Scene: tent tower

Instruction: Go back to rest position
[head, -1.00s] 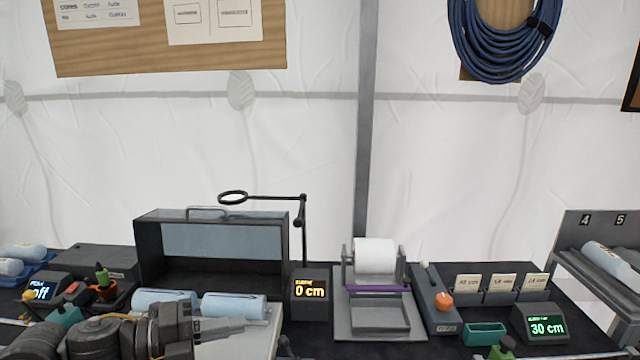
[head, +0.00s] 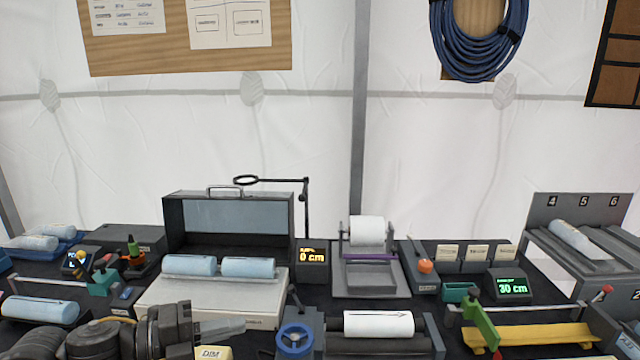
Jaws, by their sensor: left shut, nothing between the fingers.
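My left arm comes in at the bottom left, and my left gripper (head: 228,327) points right with its fingers shut and empty. It shows in front of the lower edge of the pale open case (head: 155,313). Two light-blue rolls (head: 190,265) lie side by side in that case, apart from the gripper. My right gripper is not in view.
A blue-knobbed roller device (head: 295,340) with a white roll (head: 378,324) stands just right of my left gripper. A yellow bar (head: 530,336) and green lever (head: 482,322) are farther right. Displays (head: 312,256) and a paper-roll stand (head: 367,283) stand behind. The table is crowded.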

